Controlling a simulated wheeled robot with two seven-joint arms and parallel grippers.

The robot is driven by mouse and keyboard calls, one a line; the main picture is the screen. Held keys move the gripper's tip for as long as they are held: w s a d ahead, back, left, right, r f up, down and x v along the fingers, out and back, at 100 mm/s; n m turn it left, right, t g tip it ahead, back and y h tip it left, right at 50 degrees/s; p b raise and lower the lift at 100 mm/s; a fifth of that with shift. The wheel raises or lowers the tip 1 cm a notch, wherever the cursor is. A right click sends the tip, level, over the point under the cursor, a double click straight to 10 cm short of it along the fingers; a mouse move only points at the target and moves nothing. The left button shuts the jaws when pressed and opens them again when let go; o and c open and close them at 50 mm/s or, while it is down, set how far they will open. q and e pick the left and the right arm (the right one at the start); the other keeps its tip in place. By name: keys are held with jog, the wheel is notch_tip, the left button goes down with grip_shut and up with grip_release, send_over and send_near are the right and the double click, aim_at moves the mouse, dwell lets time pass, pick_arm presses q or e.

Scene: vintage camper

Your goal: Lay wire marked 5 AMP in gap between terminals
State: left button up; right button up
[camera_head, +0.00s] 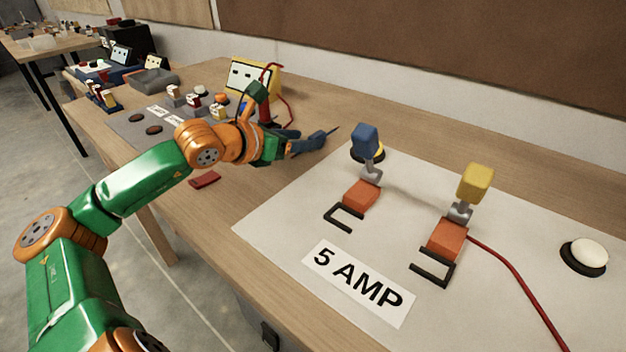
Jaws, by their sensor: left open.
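A white board (300,205) on the table carries the printed label 5 AMP (358,282). Behind the label stand two orange terminals, one with a blue handle (365,140) and one with a yellow handle (475,182). Black open brackets (345,216) and (433,268) sit in front of them. A bare strip of board lies between the terminals. My left gripper (312,139) is open, left of the blue-handled terminal and apart from it, above the wood near the board's far left corner. I cannot make out a separate loose wire piece. My right gripper is not in view.
A red lead (515,270) runs from the yellow-handled terminal to the lower right. A white round button (589,254) is at the right. A yellow meter (252,78) with red leads stands behind my left wrist. A red block (205,180) lies near the table's front edge.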

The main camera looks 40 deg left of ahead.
aim_at(315, 135)
pick_arm(q)
jog(key=a+p, duration=0.1)
jog(key=p, duration=0.2)
jog(key=shift+w+r+n+y+p, duration=0.3)
jog(key=shift+w+r+p, duration=0.05)
jog(key=shift+r+p, duration=0.05)
jog(key=p+x, duration=0.3)
jog(key=x, duration=0.1)
jog(key=shift+d+r, duration=0.3)
jog(key=shift+w+f, duration=0.55)
jog(key=shift+w, duration=0.05)
jog(key=shift+w+f, duration=0.25)
jog(key=shift+w, duration=0.05)
jog(key=shift+f, duration=0.1)
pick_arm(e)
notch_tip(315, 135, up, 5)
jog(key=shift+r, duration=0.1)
pick_arm(q)
grip_shut()
